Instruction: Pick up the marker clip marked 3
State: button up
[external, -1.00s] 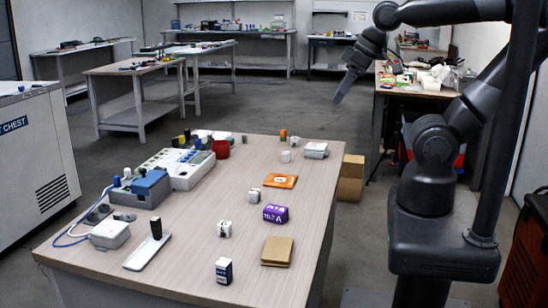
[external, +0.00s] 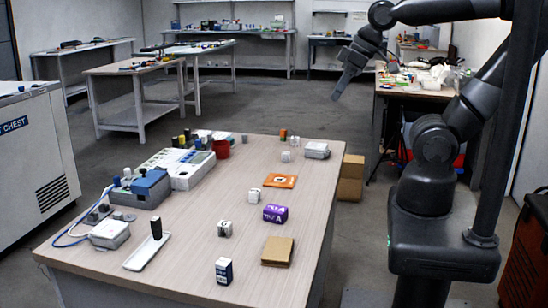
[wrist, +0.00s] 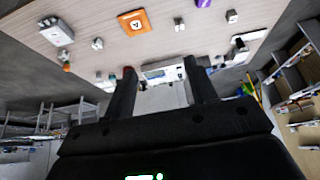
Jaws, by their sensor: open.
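Several small white clip-like blocks stand on the table: one near the middle front (external: 225,228), one further back (external: 254,196) and one near the far end (external: 285,156). Their marks are too small to read, so I cannot tell which is marked 3. In the wrist view, small pale blocks show at the top centre (wrist: 180,24) and top left (wrist: 98,43). My gripper (external: 335,97) is in the air beyond the table's far right corner, apart from all the blocks. In the wrist view its two fingers (wrist: 160,66) are spread, with nothing between them.
The table (external: 190,240) also holds an orange flat piece (external: 280,181), a purple block (external: 276,213), a brown pad (external: 277,251), a dark-and-white block (external: 224,270), a red cup (external: 222,149) and grey-white devices at left. Cardboard boxes (external: 351,178) stand beyond the right edge.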

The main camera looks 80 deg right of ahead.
jog(key=w+a+f+g, duration=0.1)
jog(key=w+f, duration=0.2)
jog(key=w, duration=0.3)
jog(key=w+a+f+g, duration=0.1)
jog(key=w+f+g, duration=0.15)
jog(key=w, duration=0.35)
jog(key=g, duration=0.2)
send_over(255, 191)
notch_tip(255, 191, down, 13)
jog(key=shift+m, duration=0.3)
jog(key=f, duration=0.5)
jog(key=shift+w+d, duration=0.15)
jog(key=shift+w, duration=0.1)
jog(key=shift+s+f, duration=0.2)
jog(key=shift+f, duration=2.35)
jog(key=c, duration=1)
